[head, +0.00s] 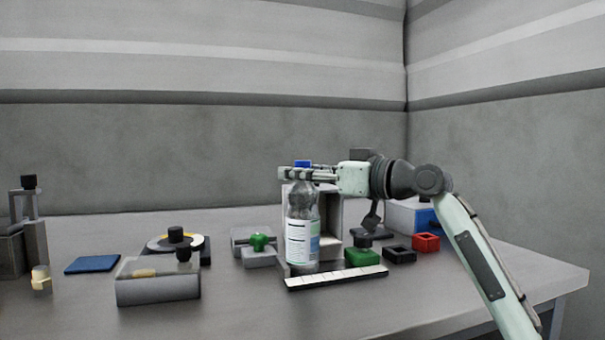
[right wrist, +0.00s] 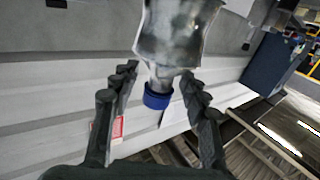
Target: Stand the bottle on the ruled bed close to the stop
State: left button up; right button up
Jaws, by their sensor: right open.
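The clear bottle (head: 303,235) with a white, blue and green label and a blue cap (head: 302,163) stands upright. Its base is at the left end of the white ruled strip (head: 338,278), just behind it; I cannot tell exactly what it rests on. My right gripper (head: 296,173) is at the height of the bottle's neck, just below the cap. In the right wrist view the bottle (right wrist: 178,35) is between the spread fingers (right wrist: 160,85), which look clear of it. The stop cannot be made out clearly. My left gripper is out of view.
A pale open-fronted housing (head: 329,215) stands behind the bottle. A green block (head: 362,257), black tray (head: 400,255) and red tray (head: 426,242) lie right. A green-knobbed grey block (head: 259,255) and grey box (head: 158,289) lie left. The front table is clear.

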jog(key=shift+s+d, duration=0.15)
jog(key=shift+d, duration=0.1)
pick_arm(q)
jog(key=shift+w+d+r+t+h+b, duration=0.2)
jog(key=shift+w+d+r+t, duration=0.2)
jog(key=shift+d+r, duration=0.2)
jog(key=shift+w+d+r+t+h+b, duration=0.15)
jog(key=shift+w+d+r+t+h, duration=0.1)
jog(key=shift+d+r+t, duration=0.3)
pick_arm(e)
jog(key=v, duration=1.1)
jog(key=shift+s+d, duration=0.15)
jog(key=shift+s, duration=0.1)
